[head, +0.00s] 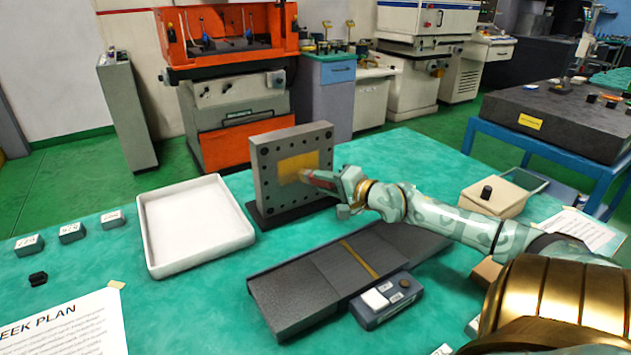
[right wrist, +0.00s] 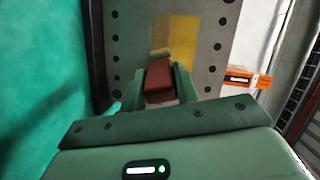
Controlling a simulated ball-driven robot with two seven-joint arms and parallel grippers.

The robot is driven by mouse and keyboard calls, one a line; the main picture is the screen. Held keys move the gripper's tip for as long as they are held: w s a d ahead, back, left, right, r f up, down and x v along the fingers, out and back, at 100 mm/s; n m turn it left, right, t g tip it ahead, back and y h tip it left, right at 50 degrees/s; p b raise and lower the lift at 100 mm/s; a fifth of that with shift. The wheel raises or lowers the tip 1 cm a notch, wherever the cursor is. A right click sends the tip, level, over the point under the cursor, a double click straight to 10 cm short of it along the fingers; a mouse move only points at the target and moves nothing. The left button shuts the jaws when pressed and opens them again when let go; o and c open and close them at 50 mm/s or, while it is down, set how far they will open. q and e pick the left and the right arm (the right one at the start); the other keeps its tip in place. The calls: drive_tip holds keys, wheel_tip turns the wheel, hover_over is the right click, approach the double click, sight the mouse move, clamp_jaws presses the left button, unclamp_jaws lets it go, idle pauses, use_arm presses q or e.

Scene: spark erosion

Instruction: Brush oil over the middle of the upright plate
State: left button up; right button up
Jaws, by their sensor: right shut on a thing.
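The upright plate (head: 262,172) is a grey metal block with dark holes along its edges, standing on a dark base at the middle of the table. A yellow, oil-coloured patch (head: 298,163) covers part of its middle; the patch also shows in the right wrist view (right wrist: 182,38). My right gripper (head: 335,182) is shut on the brush (right wrist: 159,80), which has a reddish-brown handle. The brush points at the plate, with its tip (head: 306,175) at the lower part of the patch. I cannot tell whether the bristles touch the plate. My left gripper is not in view.
A white tray (head: 152,232) lies left of the plate. A dark flat slab (head: 290,300) with a brass strip and a small grey-blue box (head: 385,312) are in front. A beige box (head: 497,193) stands at right. Small labelled blocks (head: 72,232) sit far left.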

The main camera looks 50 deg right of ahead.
drive_tip(key=shift+s+d+f+b, duration=0.15)
drive_tip(key=shift+d+f+b, duration=0.2)
drive_tip(key=shift+d, duration=0.2)
drive_tip(key=shift+d+r, duration=0.25)
drive_tip(key=shift+r, duration=0.2)
use_arm(q)
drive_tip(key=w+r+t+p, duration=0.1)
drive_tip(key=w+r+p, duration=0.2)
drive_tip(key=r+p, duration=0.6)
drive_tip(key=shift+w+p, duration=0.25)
drive_tip(key=shift+p, duration=0.8)
use_arm(e)
drive_tip(key=w+a, duration=0.2)
drive_tip(key=a, duration=0.5)
drive_tip(key=shift+w+a, duration=0.25)
drive_tip(key=shift+a, duration=0.05)
